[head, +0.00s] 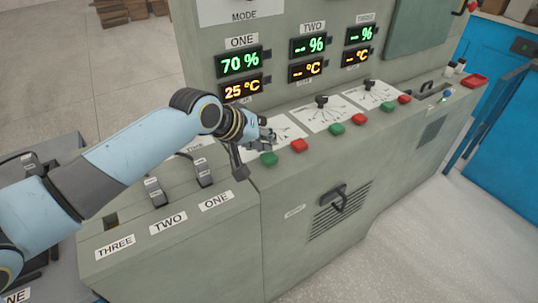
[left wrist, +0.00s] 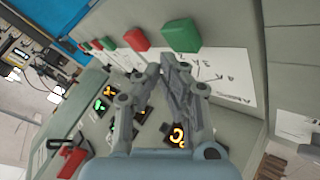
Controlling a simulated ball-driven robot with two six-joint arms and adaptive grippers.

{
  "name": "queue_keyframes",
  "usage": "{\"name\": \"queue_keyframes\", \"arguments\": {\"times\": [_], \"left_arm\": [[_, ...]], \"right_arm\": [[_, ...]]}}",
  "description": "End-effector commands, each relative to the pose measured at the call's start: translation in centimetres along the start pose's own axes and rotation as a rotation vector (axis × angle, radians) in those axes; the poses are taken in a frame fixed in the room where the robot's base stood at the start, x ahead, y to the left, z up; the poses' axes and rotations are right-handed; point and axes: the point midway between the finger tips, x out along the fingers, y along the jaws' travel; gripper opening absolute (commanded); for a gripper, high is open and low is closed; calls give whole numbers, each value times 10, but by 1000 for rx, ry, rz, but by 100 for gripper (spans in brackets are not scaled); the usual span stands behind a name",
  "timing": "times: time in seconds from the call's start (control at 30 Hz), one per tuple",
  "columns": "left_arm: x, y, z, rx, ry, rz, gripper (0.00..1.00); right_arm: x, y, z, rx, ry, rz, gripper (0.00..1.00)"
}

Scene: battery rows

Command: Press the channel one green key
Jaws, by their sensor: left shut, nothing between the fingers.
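The channel one green key (head: 269,159) is on the sloped desk of the grey console, left of a red key (head: 299,146). My left gripper (head: 268,139) is just above and behind the green key, with its fingers shut and empty. In the left wrist view the green key (left wrist: 181,36) is beyond the fingertips of my left gripper (left wrist: 164,66), up and to the right. The red key (left wrist: 137,39) is to its left. I see a gap between the fingertips and the green key. My right gripper is not in view.
The ONE display (head: 240,62) reads 70 % and 25 °C; TWO (head: 312,45) and THREE (head: 360,34) show dashes. Green and red keys (head: 337,129) of other channels sit further right. Levers (head: 203,172) stand on the left panel, near my arm.

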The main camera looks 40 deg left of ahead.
Motion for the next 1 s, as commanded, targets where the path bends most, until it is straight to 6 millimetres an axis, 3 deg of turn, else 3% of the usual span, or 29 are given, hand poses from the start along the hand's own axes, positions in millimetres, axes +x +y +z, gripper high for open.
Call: {"name": "queue_keyframes", "arguments": {"times": [1.0], "left_arm": [[6,-4,4,0,0,0,0]], "right_arm": [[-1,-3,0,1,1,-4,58]]}}
